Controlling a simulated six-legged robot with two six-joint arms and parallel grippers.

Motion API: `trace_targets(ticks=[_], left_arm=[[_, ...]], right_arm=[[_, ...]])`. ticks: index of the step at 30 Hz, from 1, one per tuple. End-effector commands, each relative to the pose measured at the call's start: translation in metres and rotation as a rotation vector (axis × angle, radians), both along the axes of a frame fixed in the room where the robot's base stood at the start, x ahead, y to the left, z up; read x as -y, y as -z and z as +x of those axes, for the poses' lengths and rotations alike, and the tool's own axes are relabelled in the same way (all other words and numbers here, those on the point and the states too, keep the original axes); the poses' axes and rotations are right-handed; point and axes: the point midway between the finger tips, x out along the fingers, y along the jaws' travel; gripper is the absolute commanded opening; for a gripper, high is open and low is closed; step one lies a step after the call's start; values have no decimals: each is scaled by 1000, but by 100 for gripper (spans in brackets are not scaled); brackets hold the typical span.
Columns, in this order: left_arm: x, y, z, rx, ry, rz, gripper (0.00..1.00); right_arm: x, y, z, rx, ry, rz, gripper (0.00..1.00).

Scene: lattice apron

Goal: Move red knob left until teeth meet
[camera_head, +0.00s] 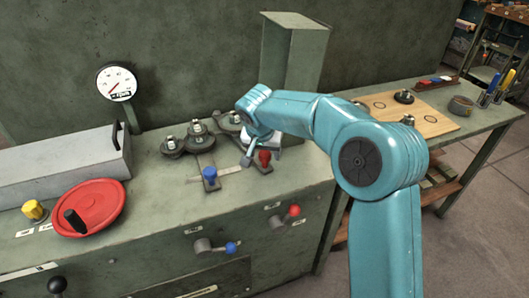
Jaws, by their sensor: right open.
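A red knob (264,156) stands on the green machine top, at the right end of a pale slotted strip (232,174). A blue knob (209,174) stands to its left. Behind them are toothed gears: a left one (172,147), a middle one (199,138) and a right one (229,121). My right gripper (254,157) is open, low beside the red knob, with one finger just to the knob's left. My arm partly hides the area behind the knob. I cannot tell whether the gripper touches it or whether the teeth meet. My left gripper is not in view.
Another red knob (294,210) and a blue one (230,247) are on levers at the machine's front. A red handwheel (90,207), a yellow knob (35,210) and a gauge (116,83) are at left. A bench (390,92) stands at right.

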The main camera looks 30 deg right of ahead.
Motion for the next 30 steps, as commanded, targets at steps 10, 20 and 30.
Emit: trace_targets(ticks=[10,20,30], left_arm=[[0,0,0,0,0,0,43],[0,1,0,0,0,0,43],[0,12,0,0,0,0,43]], right_arm=[[2,7,4,1,0,1,64],[2,7,3,0,1,0,0],[-63,7,14,1,184,2,0]])
